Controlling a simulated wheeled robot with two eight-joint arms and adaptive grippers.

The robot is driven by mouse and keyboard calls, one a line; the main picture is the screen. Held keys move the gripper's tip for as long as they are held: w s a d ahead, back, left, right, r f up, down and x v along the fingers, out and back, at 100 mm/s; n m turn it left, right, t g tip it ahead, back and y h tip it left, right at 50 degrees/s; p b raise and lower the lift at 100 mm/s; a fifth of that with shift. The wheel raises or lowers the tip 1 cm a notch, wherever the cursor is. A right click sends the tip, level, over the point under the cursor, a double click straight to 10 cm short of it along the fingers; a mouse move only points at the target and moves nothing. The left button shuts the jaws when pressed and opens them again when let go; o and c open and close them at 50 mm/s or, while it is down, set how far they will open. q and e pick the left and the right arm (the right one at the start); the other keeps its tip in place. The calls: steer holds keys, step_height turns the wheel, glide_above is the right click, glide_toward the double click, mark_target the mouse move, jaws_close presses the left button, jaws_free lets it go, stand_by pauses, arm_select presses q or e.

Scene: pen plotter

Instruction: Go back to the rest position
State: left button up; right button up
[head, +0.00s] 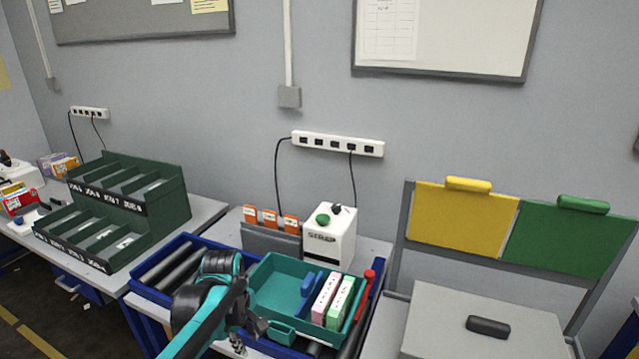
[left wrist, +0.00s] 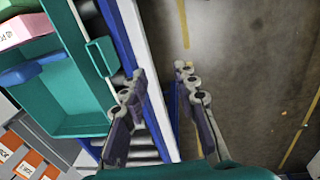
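My left gripper (head: 250,335) is in front of the teal bin (head: 268,283), near the bin's front handle, in the head view. In the left wrist view the two fingers of the left gripper (left wrist: 160,76) stand apart with nothing between them, above the edge of the roller bench and the floor. The teal bin (left wrist: 83,108) lies to the left there, apart from the fingers. It holds a pink box (head: 325,298), a green-and-white box (head: 341,302) and a blue object (head: 307,290). My right gripper is not in view.
The bin sits on a blue-framed roller bench (head: 172,252). Behind it are a white device (head: 329,236) with a green button and orange cards (head: 270,219). A dark green rack (head: 125,205) stands left; a grey box (head: 480,320) is at right. Floor (left wrist: 250,60) is open beside the bench.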

arm_select(q)
steer(key=s+r+m+t, duration=0.2)
steer(key=s+m+t, duration=0.4)
steer(key=s+m, duration=0.7)
steer(key=shift+s+a, duration=0.4)
steer(key=shift+s, duration=0.35)
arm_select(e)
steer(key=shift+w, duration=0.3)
